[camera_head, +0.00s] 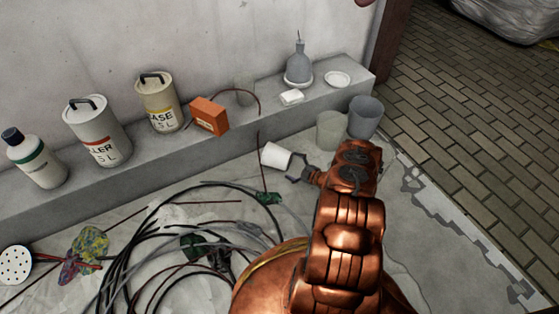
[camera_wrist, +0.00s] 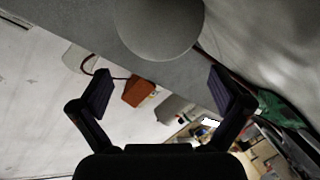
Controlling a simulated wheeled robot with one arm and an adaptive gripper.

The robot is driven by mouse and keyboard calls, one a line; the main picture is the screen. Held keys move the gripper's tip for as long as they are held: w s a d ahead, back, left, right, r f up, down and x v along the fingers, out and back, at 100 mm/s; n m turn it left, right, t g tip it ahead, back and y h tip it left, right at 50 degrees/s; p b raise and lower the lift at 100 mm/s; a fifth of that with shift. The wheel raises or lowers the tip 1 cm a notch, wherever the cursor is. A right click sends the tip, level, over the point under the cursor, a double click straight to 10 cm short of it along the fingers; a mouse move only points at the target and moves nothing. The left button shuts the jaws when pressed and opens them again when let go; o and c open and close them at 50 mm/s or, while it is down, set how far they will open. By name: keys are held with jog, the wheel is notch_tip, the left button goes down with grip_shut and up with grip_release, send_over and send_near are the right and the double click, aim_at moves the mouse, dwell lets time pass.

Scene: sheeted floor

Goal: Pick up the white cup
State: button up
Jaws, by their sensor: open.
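The white cup (camera_head: 277,155) lies tilted on its side on the sheeted floor, just in front of the low ledge, in the head view. My gripper (camera_head: 299,166) is open beside the right end of the cup. Whether a finger touches the cup is not clear, and my copper arm hides the floor to the right. In the wrist view the two fingers of my gripper (camera_wrist: 160,92) stand wide apart with nothing held between them. A large rounded grey shape at the top centre there looks like the cup seen close, in shade.
The ledge (camera_head: 225,145) behind the cup bears paint cans, an orange box (camera_head: 209,116) and a grey bottle (camera_head: 299,65). Two grey buckets, one pale (camera_head: 330,130) and one darker (camera_head: 365,117), stand right of the cup. Coiled cables (camera_head: 150,245) cover the floor to the left.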

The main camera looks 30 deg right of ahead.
aim_at(283, 162)
jog(key=b+x, duration=0.1)
jog(key=x, duration=0.1)
jog(key=b+x, duration=0.1)
jog(key=x, duration=0.1)
jog(key=b+x, duration=0.1)
jog(key=x, duration=0.1)
jog(key=shift+a+f, duration=0.15)
jog(key=shift+a, duration=0.1)
jog(key=shift+w+a+b, duration=0.15)
jog(key=shift+w+b, duration=0.25)
jog(key=shift+w, duration=0.25)
jog(key=c, duration=0.9)
